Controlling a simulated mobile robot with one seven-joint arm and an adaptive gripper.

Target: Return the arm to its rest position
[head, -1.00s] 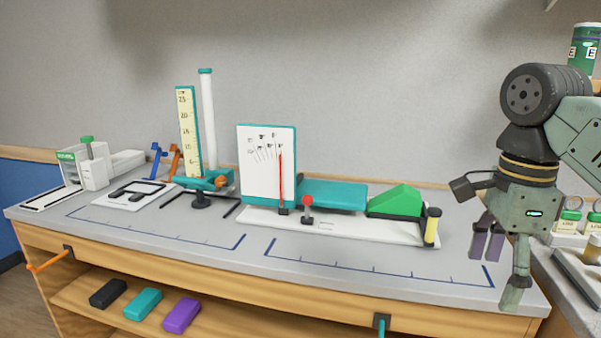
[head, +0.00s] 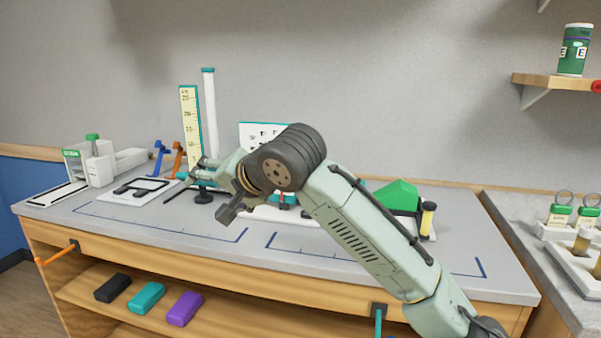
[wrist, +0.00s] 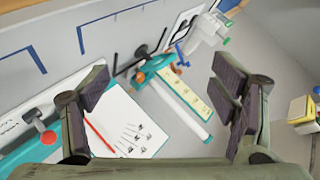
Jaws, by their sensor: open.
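My arm reaches in from the lower right of the head view and bends to the left over the bench (head: 150,228). My gripper (head: 203,168) points left in front of the base of the yellow-scaled ruler tower (head: 190,120). In the wrist view my gripper (wrist: 165,108) is open, with its two dark-padded fingers wide apart and nothing held. Between and beyond them show the white dial board (wrist: 125,125) with a red pointer and the ruler tower (wrist: 188,92). My arm hides most of the dial board (head: 262,130) in the head view.
A green wedge (head: 398,194) stands right of my arm, and a white and green device (head: 90,162) is at the far left. Black, teal and purple blocks (head: 183,309) lie on the shelf below. Labelled jars (head: 560,212) stand on the right counter.

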